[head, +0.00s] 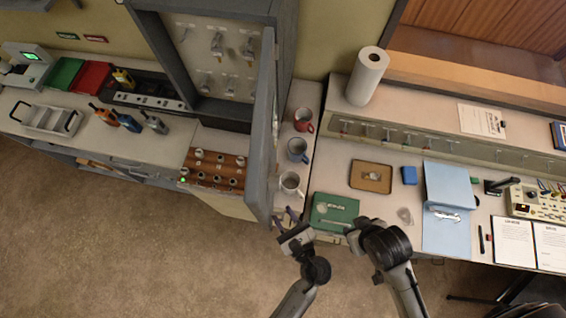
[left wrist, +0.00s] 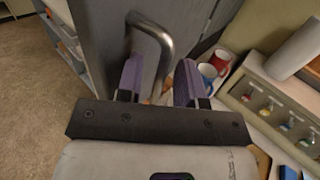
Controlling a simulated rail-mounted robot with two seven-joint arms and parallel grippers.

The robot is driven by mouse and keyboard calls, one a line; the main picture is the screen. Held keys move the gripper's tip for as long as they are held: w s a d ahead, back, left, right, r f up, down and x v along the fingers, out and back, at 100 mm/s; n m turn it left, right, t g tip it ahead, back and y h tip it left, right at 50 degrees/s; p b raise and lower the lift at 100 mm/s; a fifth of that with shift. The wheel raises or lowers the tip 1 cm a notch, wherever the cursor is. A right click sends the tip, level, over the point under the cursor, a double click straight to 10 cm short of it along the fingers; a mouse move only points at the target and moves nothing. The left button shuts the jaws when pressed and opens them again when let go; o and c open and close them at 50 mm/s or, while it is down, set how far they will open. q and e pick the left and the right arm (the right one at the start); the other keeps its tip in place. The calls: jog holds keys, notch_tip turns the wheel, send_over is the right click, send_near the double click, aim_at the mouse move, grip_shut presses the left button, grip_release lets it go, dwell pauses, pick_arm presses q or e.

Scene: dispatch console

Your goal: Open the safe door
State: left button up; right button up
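The safe (head: 157,50) is a grey cabinet at the top of the head view, with keys on hooks inside. Its door (head: 262,130) stands swung out toward me, seen nearly edge-on. In the left wrist view the grey door (left wrist: 100,35) carries a curved metal handle (left wrist: 160,38). My left gripper (head: 288,217) is at the door's near lower end. Its purple fingers (left wrist: 160,82) are apart, with the handle's lower part showing between them; I cannot tell whether they touch it.
Red, blue and white mugs (head: 303,120) stand on the counter just right of the door. A wooden block panel (head: 213,170) is left of the door. The floor in front is clear.

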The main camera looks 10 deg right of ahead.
pick_arm(q)
jog(key=b+v, duration=0.4)
jog(key=v, duration=0.9)
jog(key=shift+s+b, duration=0.25)
jog(key=shift+b, duration=0.05)
